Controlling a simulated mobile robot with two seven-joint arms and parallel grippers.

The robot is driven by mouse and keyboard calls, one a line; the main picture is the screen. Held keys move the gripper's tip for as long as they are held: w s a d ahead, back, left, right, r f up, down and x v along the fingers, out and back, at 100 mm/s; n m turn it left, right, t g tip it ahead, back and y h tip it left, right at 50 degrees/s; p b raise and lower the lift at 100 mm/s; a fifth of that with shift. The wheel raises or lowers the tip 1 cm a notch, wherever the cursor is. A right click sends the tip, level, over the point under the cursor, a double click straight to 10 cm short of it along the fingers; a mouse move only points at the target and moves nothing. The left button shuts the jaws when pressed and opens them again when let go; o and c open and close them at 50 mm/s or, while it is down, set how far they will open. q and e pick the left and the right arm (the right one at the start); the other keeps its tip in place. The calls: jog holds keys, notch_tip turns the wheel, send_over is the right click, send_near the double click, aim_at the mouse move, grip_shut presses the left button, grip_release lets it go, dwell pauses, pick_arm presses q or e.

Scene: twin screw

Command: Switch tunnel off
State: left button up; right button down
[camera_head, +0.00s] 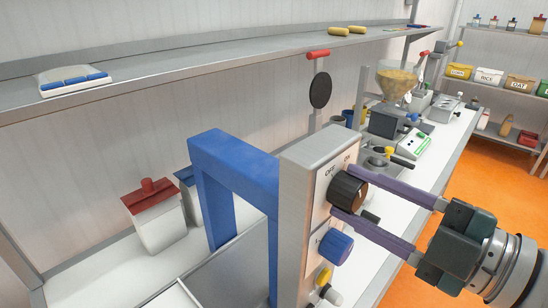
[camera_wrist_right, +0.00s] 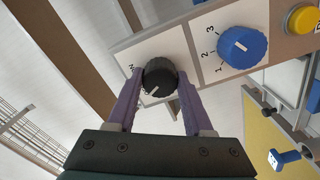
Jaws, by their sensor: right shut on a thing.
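The tunnel's grey control panel (camera_head: 305,215) stands in front of a blue arch (camera_head: 225,170). A black knob (camera_head: 347,190) sits at the top of the panel, by the printed words OFF and ON. In the right wrist view the black knob (camera_wrist_right: 160,78) lies between the purple fingers. My right gripper (camera_head: 350,205) is shut on the black knob, with one finger on each side; it also shows in the right wrist view (camera_wrist_right: 158,100). Below is a blue numbered knob (camera_head: 335,246), also in the right wrist view (camera_wrist_right: 242,47). My left gripper is not in view.
A yellow button (camera_wrist_right: 301,19) is beyond the blue knob. A white canister with a red lid (camera_head: 155,212) stands left of the arch. A metal shelf (camera_head: 190,70) runs above the bench. A scale (camera_head: 412,143) and a hopper machine (camera_head: 392,95) stand farther back. Orange floor (camera_head: 490,190) is open at right.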

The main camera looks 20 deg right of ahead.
jog(key=shift+n, duration=0.3)
jog(key=shift+c, duration=1.5)
grip_release()
jog(key=shift+s+d+f, duration=0.1)
jog(key=shift+s, duration=0.25)
jog(key=b+v, duration=0.3)
jog(key=v, duration=0.6)
jog(key=shift+s+d, duration=0.1)
